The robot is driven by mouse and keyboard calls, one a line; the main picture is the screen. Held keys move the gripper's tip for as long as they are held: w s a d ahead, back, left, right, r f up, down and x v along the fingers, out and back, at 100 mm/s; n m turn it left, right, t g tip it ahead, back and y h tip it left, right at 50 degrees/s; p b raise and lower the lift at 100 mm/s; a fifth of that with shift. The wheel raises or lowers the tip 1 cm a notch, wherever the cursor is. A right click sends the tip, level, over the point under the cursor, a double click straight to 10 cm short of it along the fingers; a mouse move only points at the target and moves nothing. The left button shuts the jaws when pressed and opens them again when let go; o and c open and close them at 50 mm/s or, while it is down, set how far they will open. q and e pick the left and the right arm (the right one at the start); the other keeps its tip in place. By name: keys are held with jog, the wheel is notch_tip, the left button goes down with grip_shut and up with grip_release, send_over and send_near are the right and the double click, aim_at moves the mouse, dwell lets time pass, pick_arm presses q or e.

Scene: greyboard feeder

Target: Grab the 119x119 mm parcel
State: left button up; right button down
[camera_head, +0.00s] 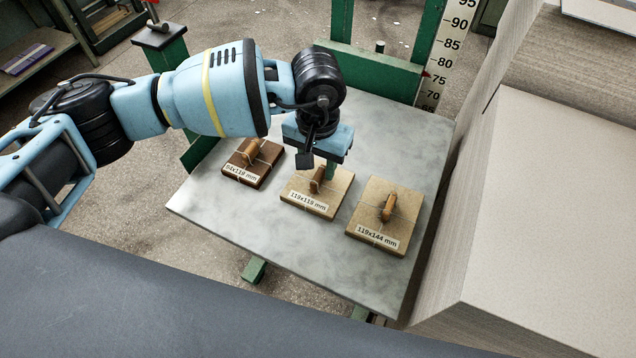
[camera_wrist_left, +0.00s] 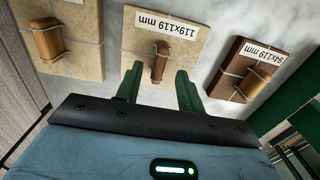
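The 119x119 mm parcel (camera_head: 335,190) is a tan square board pack tied with string, with a wooden handle (camera_head: 316,181) on top and a white label at its near edge. It lies in the middle of a row of three on the grey table. My left gripper (camera_head: 328,168) is over this parcel, pointing down. In the left wrist view its two green fingers (camera_wrist_left: 158,84) are apart, one on each side of the handle (camera_wrist_left: 159,62), with nothing between them gripped. The parcel's label (camera_wrist_left: 162,25) reads upside down there. My right gripper is not in view.
The darker 94x119 mm parcel (camera_head: 240,176) lies to the left and the larger 119x144 mm parcel (camera_head: 372,231) to the right, both with handles. The grey table (camera_head: 290,245) is bare in front. A tall greyboard stack (camera_head: 545,200) stands close on the right, with a ruler (camera_head: 441,65) behind.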

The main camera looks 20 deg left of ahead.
aim_at(318, 174)
pick_arm(q)
notch_tip(318, 174, down, 4)
jog(key=shift+r, duration=0.1)
grip_shut()
